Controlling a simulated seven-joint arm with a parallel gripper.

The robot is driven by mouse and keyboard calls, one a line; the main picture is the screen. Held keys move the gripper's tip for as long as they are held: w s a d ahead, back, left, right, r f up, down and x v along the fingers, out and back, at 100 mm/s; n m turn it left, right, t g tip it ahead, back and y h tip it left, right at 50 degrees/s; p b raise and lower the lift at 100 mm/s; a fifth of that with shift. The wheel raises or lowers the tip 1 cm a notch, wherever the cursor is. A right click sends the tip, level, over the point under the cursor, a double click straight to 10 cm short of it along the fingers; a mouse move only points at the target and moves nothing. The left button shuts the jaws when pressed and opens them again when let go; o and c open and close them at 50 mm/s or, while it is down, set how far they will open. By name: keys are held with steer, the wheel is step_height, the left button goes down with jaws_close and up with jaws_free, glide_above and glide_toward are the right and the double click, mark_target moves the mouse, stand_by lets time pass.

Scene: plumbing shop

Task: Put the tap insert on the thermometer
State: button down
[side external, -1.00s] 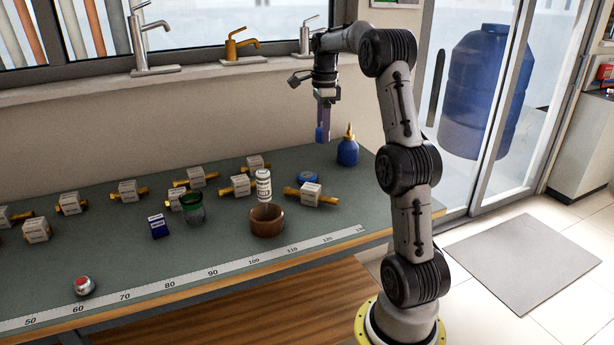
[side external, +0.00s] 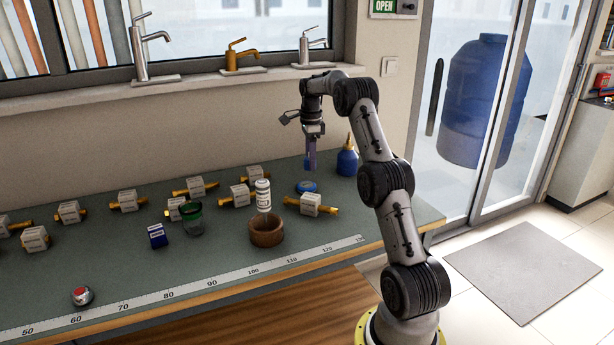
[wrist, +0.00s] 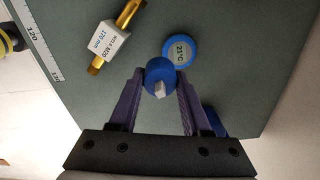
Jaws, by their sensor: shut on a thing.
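My gripper (wrist: 161,80) is shut on the tap insert (wrist: 157,69), a short blue cylinder with a pale square stem facing the wrist camera. The thermometer (wrist: 181,48) is a round disc with a blue rim and a white face reading 21°C. It lies face up on the bench, and in the wrist view the insert overlaps its lower left edge. In the side external view my gripper (side external: 310,164) points down above the thermometer (side external: 306,187), with a gap between them. The insert is hard to make out there.
A boxed brass fitting (side external: 310,203) lies close to the thermometer. A blue bottle (side external: 347,161) stands behind it to the right. A wooden bowl (side external: 266,232), white bottle (side external: 263,195) and green-rimmed glass (side external: 193,220) stand to the left. The bench's front right is clear.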

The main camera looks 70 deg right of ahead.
glide_above(307, 185)
step_height(307, 185, down, 5)
steer(key=shift+d+r, duration=0.15)
steer(key=shift+r, duration=0.05)
steer(key=shift+f, duration=1.5)
steer(key=shift+f, duration=0.1)
steer(key=shift+c, duration=1.8)
jaws_free()
